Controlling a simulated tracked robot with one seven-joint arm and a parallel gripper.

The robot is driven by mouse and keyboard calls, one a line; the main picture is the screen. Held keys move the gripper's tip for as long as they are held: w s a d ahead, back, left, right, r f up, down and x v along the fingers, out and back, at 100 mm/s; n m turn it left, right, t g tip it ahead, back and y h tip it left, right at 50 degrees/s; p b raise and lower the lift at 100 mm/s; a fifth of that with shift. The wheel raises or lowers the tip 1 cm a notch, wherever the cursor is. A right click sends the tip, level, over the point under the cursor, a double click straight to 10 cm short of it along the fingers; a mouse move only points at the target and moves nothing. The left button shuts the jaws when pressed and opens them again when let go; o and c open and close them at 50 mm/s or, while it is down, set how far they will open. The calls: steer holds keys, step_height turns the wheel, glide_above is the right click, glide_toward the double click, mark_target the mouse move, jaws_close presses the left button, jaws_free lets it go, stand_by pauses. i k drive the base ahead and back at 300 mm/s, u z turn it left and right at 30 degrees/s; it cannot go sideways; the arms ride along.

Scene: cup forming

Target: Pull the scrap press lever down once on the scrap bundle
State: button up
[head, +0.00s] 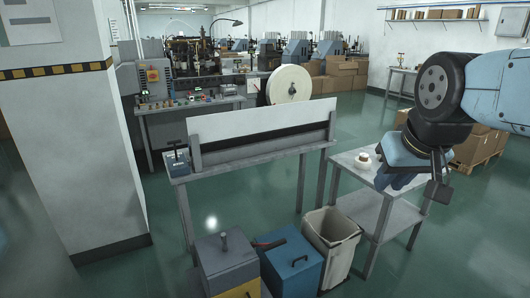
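A grey box with a yellow lower front (228,262), which looks like the scrap press, stands on the floor at the bottom centre, cut off by the picture's edge. A short upright dark handle (224,240) rises from its top. A dark reddish bar (270,243) sticks out at its right; I cannot tell which of these is the press lever. No scrap bundle can be made out. My gripper (438,188) is at the right, above the small grey side table and well away from the box. Its fingers are small and dark, and their opening is unclear.
A blue lidded bin (292,266) and a pale open bin (333,243) stand right of the box. A long table with a white panel (262,124) stands behind. A small white roll (363,157) lies on the side table (352,204). A pillar (70,130) blocks the left.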

mark_target(265, 247)
steer(key=z, duration=0.95)
steer(key=k, duration=0.9)
steer(key=u, duration=0.75)
steer(key=i, duration=1)
